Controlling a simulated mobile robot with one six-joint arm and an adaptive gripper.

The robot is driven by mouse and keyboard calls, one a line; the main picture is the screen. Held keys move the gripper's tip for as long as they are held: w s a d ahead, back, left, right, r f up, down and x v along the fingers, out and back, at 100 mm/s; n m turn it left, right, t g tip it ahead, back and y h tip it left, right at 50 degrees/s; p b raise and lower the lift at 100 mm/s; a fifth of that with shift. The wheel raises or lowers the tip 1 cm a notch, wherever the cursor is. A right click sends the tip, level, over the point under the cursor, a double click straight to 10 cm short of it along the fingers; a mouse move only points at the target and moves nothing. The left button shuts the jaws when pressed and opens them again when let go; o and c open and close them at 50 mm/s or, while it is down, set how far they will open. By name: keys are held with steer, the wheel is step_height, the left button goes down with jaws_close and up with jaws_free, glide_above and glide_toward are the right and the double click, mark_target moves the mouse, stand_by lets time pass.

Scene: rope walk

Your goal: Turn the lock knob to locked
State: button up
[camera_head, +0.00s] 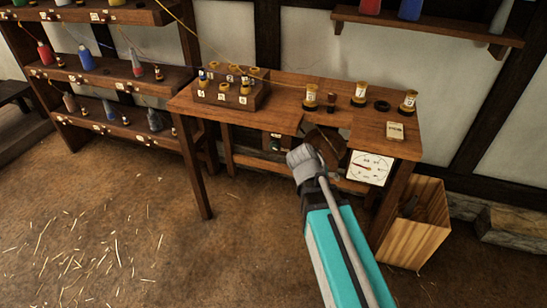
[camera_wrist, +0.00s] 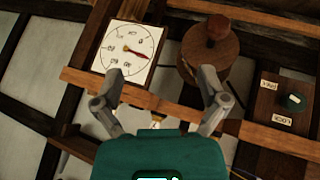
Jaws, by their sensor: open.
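The lock knob (camera_wrist: 292,101) is a small dark green knob with a white mark, on a brown panel at the right of the wrist view. Labels FREE (camera_wrist: 270,85) and LOCK (camera_wrist: 273,119) are beside it; I cannot tell surely which one the mark faces. In the head view the knob (camera_head: 274,146) is small, under the table's front edge, left of my gripper. My gripper (camera_wrist: 161,73) is open, with nothing between its fingers, and apart from the knob. In the head view my gripper (camera_head: 303,157) is in front of the table.
A round wooden piece with a reddish knob (camera_wrist: 216,28) is near the right finger. A white dial (camera_wrist: 127,50) is beyond the left finger; it also shows in the head view (camera_head: 370,167). The table (camera_head: 300,92) bears spools; a wooden bin (camera_head: 413,225) stands right.

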steer(key=w+a+f+m+t+h+b, duration=0.1)
steer(key=w+a+f+t+h+b, duration=0.1)
steer(key=w+a+f+t+b, duration=0.7)
steer(key=n+t+y+b, duration=0.1)
steer(key=t+y+b, duration=0.15)
steer(key=b, duration=0.85)
glide_toward(273, 148)
steer(key=s, duration=0.3)
steer(key=shift+a+f+t, duration=0.3)
steer(key=shift+a+t, duration=0.1)
steer(key=shift+t, duration=0.05)
steer(key=shift+w, duration=0.15)
steer(key=x, duration=1.3)
steer(key=shift+w+d, duration=0.2)
steer(key=shift+w, duration=0.1)
steer(key=c, duration=1.1)
